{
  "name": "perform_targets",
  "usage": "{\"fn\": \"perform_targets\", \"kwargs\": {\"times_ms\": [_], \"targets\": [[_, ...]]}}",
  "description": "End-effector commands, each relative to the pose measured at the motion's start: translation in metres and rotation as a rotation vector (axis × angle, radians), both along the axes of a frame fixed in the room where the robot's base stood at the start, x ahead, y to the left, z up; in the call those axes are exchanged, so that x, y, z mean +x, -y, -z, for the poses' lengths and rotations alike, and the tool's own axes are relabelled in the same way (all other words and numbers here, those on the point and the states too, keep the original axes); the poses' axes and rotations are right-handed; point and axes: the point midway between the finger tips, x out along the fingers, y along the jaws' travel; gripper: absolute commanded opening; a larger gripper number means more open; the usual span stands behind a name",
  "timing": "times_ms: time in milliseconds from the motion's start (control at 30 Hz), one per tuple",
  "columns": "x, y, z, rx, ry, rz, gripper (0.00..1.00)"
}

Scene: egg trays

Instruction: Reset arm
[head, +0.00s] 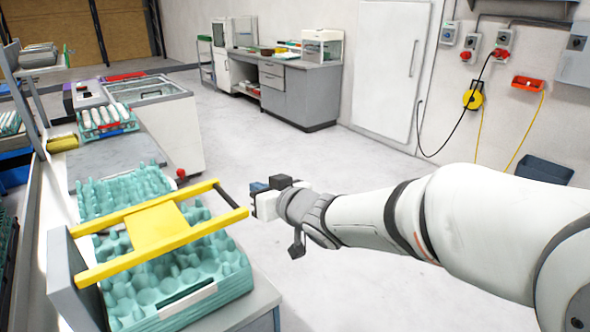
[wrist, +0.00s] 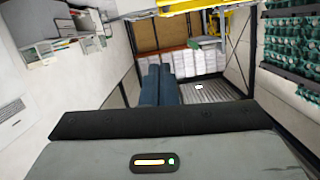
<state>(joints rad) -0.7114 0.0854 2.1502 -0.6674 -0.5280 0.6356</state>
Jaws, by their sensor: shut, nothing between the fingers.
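My arm reaches in from the right of the head view. My gripper (head: 262,200) is at the right end of a yellow frame (head: 160,228), over the grey floor. In the wrist view its two blue fingers (wrist: 159,84) lie side by side, shut with nothing between them. Teal egg trays (head: 235,283) are stacked under and in front of the yellow frame, and another stack (head: 122,190) lies behind it. I cannot tell whether my gripper touches the frame.
A machine with a glass top (head: 150,90) stands at the upper left, beside a tray of white eggs (head: 107,121). A grey cabinet (head: 298,92) is along the back wall. The grey floor (head: 300,150) between is clear. Stacked teal trays (wrist: 290,55) show at the right of the wrist view.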

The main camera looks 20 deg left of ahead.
Motion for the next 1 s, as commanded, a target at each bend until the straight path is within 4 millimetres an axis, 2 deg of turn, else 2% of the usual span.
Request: {"fn": "perform_targets", "kwargs": {"times_ms": [167,267,367,400,467,533,633,700,800,900,1000], "targets": [[0.005,0.009,0.0,-0.013,-0.001,0.026,0.0],[0.021,0.041,0.002,-0.061,-0.012,0.118,0.0],[0.041,0.101,0.008,-0.153,-0.049,0.275,0.0],[0.047,0.131,0.013,-0.2,-0.075,0.347,0.0],[0.05,0.177,0.02,-0.27,-0.126,0.452,0.0],[0.044,0.23,0.03,-0.351,-0.201,0.564,0.0],[0.02,0.302,0.046,-0.459,-0.34,0.702,0.0],[-0.009,0.345,0.058,-0.526,-0.46,0.776,0.0],[-0.057,0.39,0.074,-0.596,-0.639,0.839,0.0],[-0.101,0.413,0.085,-0.633,-0.792,0.856,0.0],[-0.131,0.422,0.091,-0.647,-0.896,0.851,0.0]]}}
